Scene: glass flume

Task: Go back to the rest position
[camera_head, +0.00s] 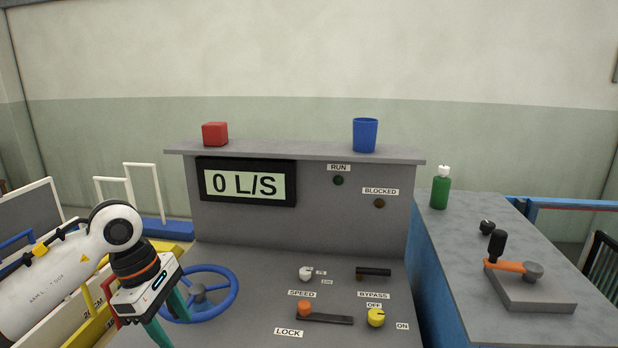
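My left arm comes in from the left, and its gripper (172,320) hangs over the front left of the grey control console (245,325). Its two teal fingers stand apart with nothing visible between them. One finger overlaps the left part of the blue handwheel (233,289) in the picture; whether it touches the wheel I cannot tell. The lower finger runs down near the picture's bottom edge. My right arm and gripper are not in view.
The console has a display (246,183) reading 0 L/S, a white speed knob (306,273), an orange-knobbed lock slider (305,308), a black bypass handle (373,271) and a yellow knob (376,317). A red block (215,134) and blue cup (365,135) sit on its top shelf. A green bottle (440,190) stands right.

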